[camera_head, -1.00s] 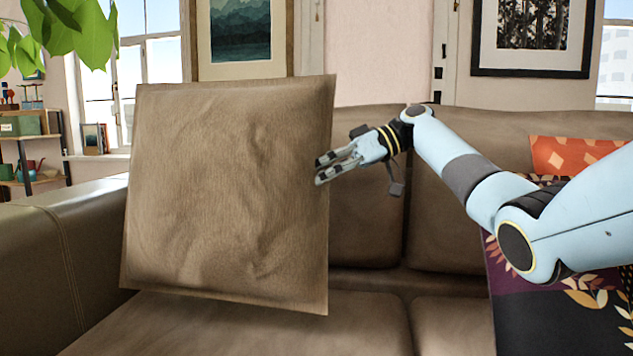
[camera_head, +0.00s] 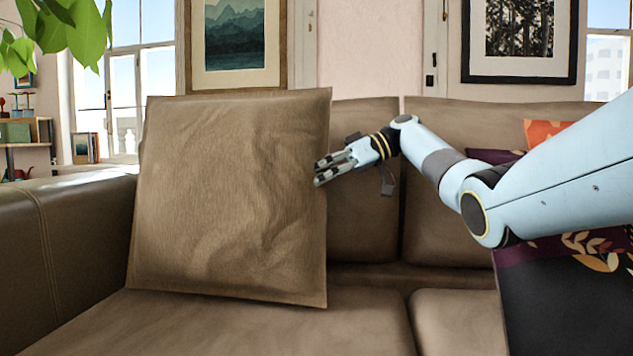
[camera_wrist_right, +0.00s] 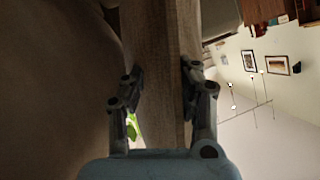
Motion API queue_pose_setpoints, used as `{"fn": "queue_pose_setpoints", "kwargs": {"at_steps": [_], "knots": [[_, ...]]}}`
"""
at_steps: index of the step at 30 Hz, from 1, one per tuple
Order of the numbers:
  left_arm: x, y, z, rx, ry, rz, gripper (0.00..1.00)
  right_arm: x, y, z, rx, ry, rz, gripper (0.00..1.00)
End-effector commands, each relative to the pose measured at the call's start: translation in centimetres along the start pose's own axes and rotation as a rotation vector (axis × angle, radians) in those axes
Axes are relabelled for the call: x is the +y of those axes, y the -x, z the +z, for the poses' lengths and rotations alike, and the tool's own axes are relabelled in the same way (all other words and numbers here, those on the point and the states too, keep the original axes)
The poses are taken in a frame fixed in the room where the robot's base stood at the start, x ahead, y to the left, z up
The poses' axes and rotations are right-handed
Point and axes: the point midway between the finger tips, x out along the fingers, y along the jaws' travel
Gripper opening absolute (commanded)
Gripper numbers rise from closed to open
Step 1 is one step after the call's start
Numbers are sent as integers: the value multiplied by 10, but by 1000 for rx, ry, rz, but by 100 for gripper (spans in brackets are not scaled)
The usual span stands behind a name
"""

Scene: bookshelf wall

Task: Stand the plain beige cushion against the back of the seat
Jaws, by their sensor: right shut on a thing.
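The plain beige cushion (camera_head: 232,198) is upright, leaning slightly, at the left end of the brown sofa, its broad face towards me. Its lower edge is at the seat (camera_head: 340,328); I cannot tell whether it touches. Behind it is the sofa's back (camera_head: 362,215), and the cushion hides how close they are. My right gripper (camera_head: 320,172) is at the cushion's right edge. In the right wrist view, the gripper (camera_wrist_right: 160,95) has one finger on each side of the cushion (camera_wrist_right: 160,45) and is shut on it. My left gripper is not in view.
The sofa's left arm (camera_head: 65,235) stands beside the cushion. A dark patterned cloth (camera_head: 565,290) and an orange cushion (camera_head: 545,131) are at the right. Green leaves (camera_head: 65,30) hang at the upper left. The middle of the seat is clear.

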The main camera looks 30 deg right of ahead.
Motion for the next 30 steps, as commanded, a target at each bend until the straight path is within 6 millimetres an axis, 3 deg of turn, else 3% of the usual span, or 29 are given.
{"fn": "queue_pose_setpoints", "kwargs": {"at_steps": [10, 11, 17, 26, 30], "knots": [[1, 1, 1, 21, -1, 0, 40, 1, 1, -2, 3, 4, 0, 0], [1, 1, 1, 21, -1, 0, 40, 1, 1, -2, 3, 4, 0, 31], [1, 1, 1, 20, -1, 0, 40, 1, 0, -1, 3, 3, 0, 56], [1, 1, 0, 21, 0, 0, 40, 1, 1, -1, -1, 0, 0, 56], [1, 1, 1, 21, 0, 0, 40, -4, 8, -16, 2, 5, 2, 56]]}}
